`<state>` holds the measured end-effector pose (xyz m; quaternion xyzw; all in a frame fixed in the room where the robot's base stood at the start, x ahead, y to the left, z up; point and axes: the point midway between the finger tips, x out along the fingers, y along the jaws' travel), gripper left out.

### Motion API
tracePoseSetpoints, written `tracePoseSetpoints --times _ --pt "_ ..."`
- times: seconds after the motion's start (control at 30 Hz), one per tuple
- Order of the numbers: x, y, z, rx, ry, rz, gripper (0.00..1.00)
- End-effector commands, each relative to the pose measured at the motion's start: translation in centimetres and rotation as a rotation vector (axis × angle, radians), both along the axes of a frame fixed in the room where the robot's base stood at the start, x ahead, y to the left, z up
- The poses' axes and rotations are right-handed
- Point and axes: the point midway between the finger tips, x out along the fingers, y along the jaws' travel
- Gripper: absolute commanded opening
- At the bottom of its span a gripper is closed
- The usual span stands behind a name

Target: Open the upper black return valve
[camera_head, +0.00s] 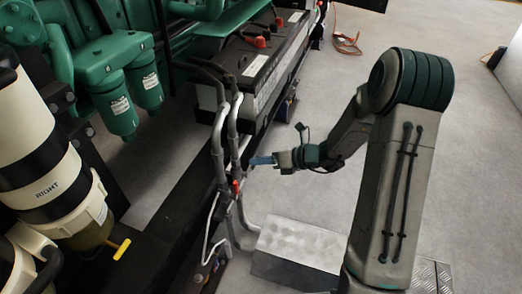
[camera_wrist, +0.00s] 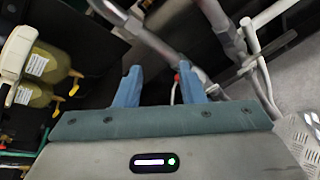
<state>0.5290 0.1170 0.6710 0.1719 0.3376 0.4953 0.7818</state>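Two grey pipes (camera_head: 232,125) run down beside the black genset frame in the head view. A small red handle (camera_head: 236,187) sits on them, with dark fittings near it. I cannot make out clearly which dark part is the upper black return valve. My gripper (camera_head: 262,160) is just right of the pipes, above the red handle, its blue fingers pointing left. In the wrist view the blue fingers of my gripper (camera_wrist: 160,82) are spread, with nothing held. A red-tipped part (camera_wrist: 177,78) shows between them, farther off. Grey pipes (camera_wrist: 215,20) pass beyond the fingertips.
A battery box (camera_head: 265,60) with red terminal caps stands behind the pipes. White canisters (camera_head: 40,150), one marked RIGHT, and a yellow handle (camera_head: 122,249) are at left. A metal step plate (camera_head: 300,240) lies below my arm. The floor at right is clear.

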Motion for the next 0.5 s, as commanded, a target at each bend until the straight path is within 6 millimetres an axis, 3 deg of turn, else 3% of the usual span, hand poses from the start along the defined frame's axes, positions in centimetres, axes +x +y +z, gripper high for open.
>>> tracePoseSetpoints --times 0.03,0.2,0.5 --pt "-0.6 0.2 1.4 -0.029 -0.035 0.037 0.36" --pt "-2.6 0.6 4.1 -0.122 -0.145 0.164 0.36" --pt "-5.3 0.7 7.3 -0.245 -0.293 0.339 0.36"
